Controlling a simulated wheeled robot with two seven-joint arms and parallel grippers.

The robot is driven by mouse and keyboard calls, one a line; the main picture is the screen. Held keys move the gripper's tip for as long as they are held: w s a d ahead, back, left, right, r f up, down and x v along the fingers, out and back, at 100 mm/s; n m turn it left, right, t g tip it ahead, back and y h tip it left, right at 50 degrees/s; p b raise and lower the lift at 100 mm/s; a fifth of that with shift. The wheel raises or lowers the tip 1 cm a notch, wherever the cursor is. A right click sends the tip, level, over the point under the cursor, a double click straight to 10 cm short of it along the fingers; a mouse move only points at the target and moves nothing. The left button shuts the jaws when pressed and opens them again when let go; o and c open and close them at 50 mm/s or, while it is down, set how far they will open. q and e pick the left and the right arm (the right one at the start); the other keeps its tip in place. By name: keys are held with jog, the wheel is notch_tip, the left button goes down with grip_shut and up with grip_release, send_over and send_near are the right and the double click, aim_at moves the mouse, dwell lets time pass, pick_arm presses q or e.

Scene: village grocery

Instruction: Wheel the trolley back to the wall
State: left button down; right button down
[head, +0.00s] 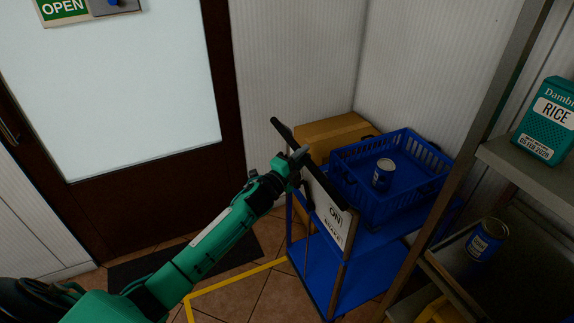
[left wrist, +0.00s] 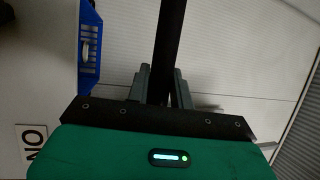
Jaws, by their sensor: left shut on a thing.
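The blue trolley (head: 345,276) stands near the corner, with a dark push handle (head: 283,133) across its near left end. My left gripper (head: 299,158) is shut on this handle. In the left wrist view the dark handle bar (left wrist: 169,45) runs between the two fingers (left wrist: 158,86). A blue crate (head: 372,206) sits on the trolley's top, with a blue tin (head: 383,174) inside it. A white sign (head: 327,211) hangs at the handle end; its text is only partly readable. My right gripper is not in view.
A cardboard box (head: 328,132) stands behind the trolley against the wall. A shelf rack at right holds a rice box (head: 548,120) and a tin (head: 487,240). A yellow floor line (head: 236,287) runs left of the trolley. A door (head: 120,90) with a dark mat (head: 150,265) is at left.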

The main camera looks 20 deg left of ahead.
pick_arm(q)
jog(key=shift+w+d+b, duration=0.55)
jog(key=shift+w+d, duration=1.05)
jog(key=shift+w, duration=0.25)
jog(key=c, duration=1.5)
grip_release()
jog(key=shift+o, duration=1.3)
jog(key=shift+w+d, duration=0.2)
jog(key=shift+w, duration=0.05)
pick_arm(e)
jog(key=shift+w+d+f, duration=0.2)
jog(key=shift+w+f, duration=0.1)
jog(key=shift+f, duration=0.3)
pick_arm(q)
jog(key=shift+s+a, duration=0.1)
